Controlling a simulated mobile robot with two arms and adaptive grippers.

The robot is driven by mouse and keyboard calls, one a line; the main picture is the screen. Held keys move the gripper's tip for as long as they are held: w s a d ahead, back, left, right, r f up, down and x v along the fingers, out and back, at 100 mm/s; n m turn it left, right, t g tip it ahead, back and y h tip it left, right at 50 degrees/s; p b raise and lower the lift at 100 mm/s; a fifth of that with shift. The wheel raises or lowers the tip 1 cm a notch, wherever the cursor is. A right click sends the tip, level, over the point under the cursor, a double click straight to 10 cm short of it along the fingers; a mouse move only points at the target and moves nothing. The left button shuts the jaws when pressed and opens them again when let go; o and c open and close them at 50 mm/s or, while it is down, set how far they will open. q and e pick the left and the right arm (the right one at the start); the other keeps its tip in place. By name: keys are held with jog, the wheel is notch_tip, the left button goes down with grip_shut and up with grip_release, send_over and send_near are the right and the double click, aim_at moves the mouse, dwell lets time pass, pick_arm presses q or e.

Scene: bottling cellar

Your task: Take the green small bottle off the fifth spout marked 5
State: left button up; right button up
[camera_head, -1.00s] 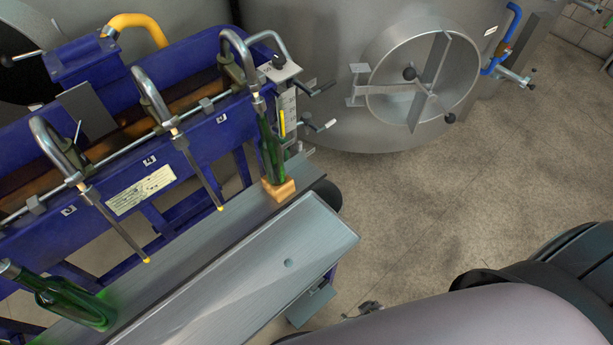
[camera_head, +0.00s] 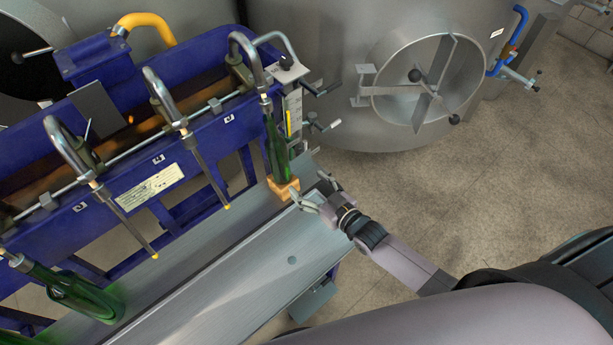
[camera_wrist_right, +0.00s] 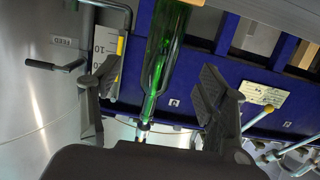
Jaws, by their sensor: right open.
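A slim green bottle (camera_head: 277,149) hangs neck-up on the rightmost visible spout (camera_head: 246,50). Its base is at a small wooden block (camera_head: 284,189) on the grey shelf. I cannot read a number at this spout. My right gripper (camera_head: 316,193) is open and empty, just right of the block and low beside the bottle, apart from it. In the right wrist view the green bottle (camera_wrist_right: 163,62) shows upside down between the two spread fingers (camera_wrist_right: 152,100), beyond them. My left gripper is out of view.
Another green bottle (camera_head: 82,296) is at a spout at the lower left. Two empty spouts (camera_head: 172,112) with yellow tips are between the bottles. The blue filler frame (camera_head: 145,185) stands behind, and a grey metal plate (camera_head: 255,285) lies in front. A steel tank (camera_head: 350,110) is behind right.

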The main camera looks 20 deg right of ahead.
aim_at(284, 159)
jog(key=shift+t+y, duration=0.3)
jog(key=shift+w+a+r+b, duration=0.25)
jog(key=shift+w+a+b, duration=0.6)
jog(key=shift+w, duration=0.65)
jog(key=shift+w+a+r+b, duration=0.25)
jog(key=shift+w+a+b, duration=0.35)
jog(key=shift+w+b, duration=0.7)
jog(key=shift+w+a+r+b, duration=0.25)
jog(key=shift+w+a+b, duration=0.45)
jog(key=shift+w, duration=1.2)
jog(key=shift+a, duration=0.1)
jog(key=shift+w+r, duration=0.1)
jog(key=shift+w, duration=0.05)
jog(key=shift+b+x, duration=1.05)
jog(key=shift+x, duration=0.55)
jog(key=shift+c, duration=0.3)
